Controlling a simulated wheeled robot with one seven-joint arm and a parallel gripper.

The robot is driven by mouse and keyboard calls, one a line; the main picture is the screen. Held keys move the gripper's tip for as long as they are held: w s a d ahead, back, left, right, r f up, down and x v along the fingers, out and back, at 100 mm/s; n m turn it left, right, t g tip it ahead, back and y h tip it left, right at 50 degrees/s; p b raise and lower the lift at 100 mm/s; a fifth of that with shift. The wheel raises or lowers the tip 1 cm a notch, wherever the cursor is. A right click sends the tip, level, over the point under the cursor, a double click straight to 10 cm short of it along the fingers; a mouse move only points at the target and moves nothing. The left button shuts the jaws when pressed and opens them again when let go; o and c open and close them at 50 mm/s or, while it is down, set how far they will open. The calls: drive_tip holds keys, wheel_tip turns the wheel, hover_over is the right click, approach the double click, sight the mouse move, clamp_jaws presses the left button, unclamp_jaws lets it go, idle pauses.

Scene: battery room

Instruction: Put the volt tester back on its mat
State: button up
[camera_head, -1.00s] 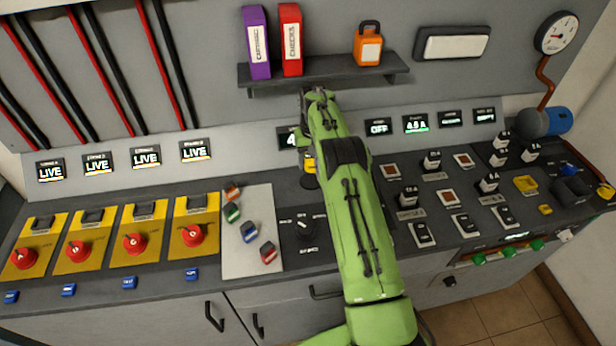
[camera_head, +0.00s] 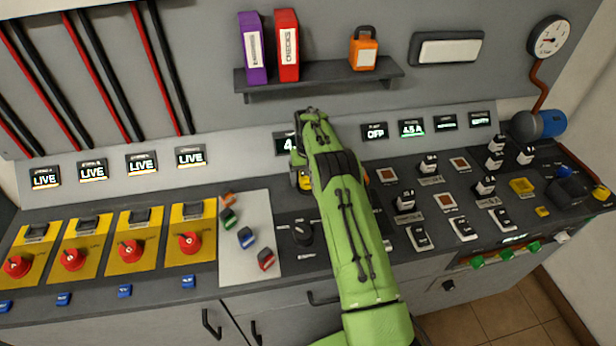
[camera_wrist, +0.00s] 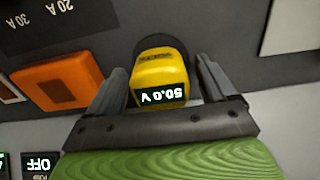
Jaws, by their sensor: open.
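The volt tester (camera_wrist: 160,72) is a yellow block with a lit display reading 50.0 V, upside down in the wrist view. It stands on or against a dark round patch (camera_wrist: 184,47); I cannot tell whether this is its mat. My gripper (camera_wrist: 161,68) is open, with one finger on each side of the tester. Small gaps show, so the fingers do not look closed on it. In the head view a yellow bit of the tester (camera_head: 305,181) shows just left of my green arm, which hides the rest.
An orange block (camera_wrist: 57,80) lies close beside one finger. A rotary knob (camera_head: 302,232) and a pale panel with small coloured clips (camera_head: 240,268) are left of my arm. Switches, black blocks and a yellow tray (camera_head: 522,186) crowd the right. A shelf (camera_head: 320,78) overhangs behind.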

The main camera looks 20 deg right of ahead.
drive_tip(key=s+a+r+t+p, duration=0.1)
drive_tip(key=s+a+r, duration=0.1)
drive_tip(key=r, duration=1)
drive_tip(key=s+a+r+p, duration=0.1)
drive_tip(key=s+r, duration=0.1)
drive_tip(key=r, duration=1)
drive_tip(key=s+a+r+n+t, duration=0.15)
drive_tip(key=s+a+r, duration=0.35)
drive_tip(key=s+r, duration=0.6)
drive_tip(key=s+a+f+t, duration=0.1)
drive_tip(key=s+a+f, duration=0.1)
drive_tip(key=s, duration=1)
drive_tip(key=s+a+f+t, duration=0.1)
drive_tip(key=s+f, duration=0.3)
drive_tip(key=s, duration=0.8)
drive_tip(key=shift+s+a+n+t, duration=0.2)
drive_tip(key=shift+a+n+t, duration=0.15)
drive_tip(key=shift+n+t, duration=0.15)
drive_tip(key=shift+s, duration=0.1)
